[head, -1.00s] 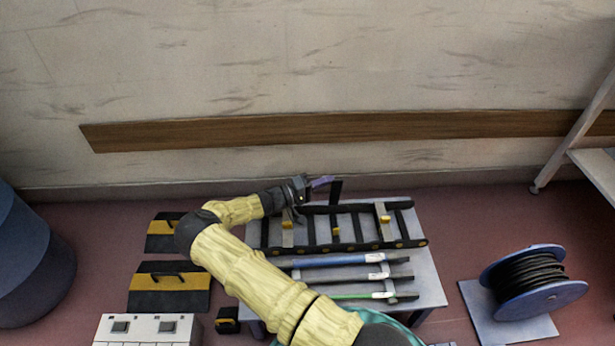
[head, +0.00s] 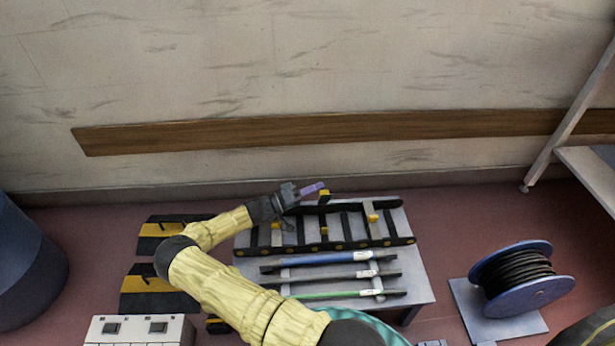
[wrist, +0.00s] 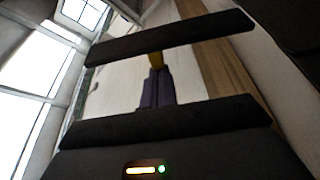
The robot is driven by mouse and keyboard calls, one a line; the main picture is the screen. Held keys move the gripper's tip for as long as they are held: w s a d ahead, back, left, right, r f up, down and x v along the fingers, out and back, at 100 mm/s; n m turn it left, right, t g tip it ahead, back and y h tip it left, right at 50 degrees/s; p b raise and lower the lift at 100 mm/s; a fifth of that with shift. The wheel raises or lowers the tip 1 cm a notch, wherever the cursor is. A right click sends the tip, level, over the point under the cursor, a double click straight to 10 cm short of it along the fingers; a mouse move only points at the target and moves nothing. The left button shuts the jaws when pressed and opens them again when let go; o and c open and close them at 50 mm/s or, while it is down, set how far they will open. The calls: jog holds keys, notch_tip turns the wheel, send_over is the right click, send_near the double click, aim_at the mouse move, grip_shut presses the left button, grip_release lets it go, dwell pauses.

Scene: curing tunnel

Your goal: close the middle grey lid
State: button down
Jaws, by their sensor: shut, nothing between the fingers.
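The black cable-carrier frame (head: 399,242) lies on a grey table (head: 420,280). A grey lid (head: 371,207) with a yellow tab lies flat across it at the right; another yellow tab (head: 276,226) shows at the left. The middle lid stands raised from the frame, its yellow tab (head: 324,194) at the top; its exact angle is hard to tell. My gripper (head: 318,187) has its purple fingers shut and empty, right beside that tab. In the wrist view the fingers (wrist: 157,88) point at a yellow piece (wrist: 156,59) under a dark bar; contact is unclear.
Blue, dark and green-ended cables (head: 325,259) lie on the table in front of the frame. A blue cable reel (head: 535,292) stands at the right. Black-yellow blocks (head: 150,285) lie at the left. The wall is close behind.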

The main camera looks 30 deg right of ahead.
jog(key=shift+r, duration=0.1)
dwell(0.3)
notch_tip(320, 180, up, 10)
jog(key=p, duration=0.5)
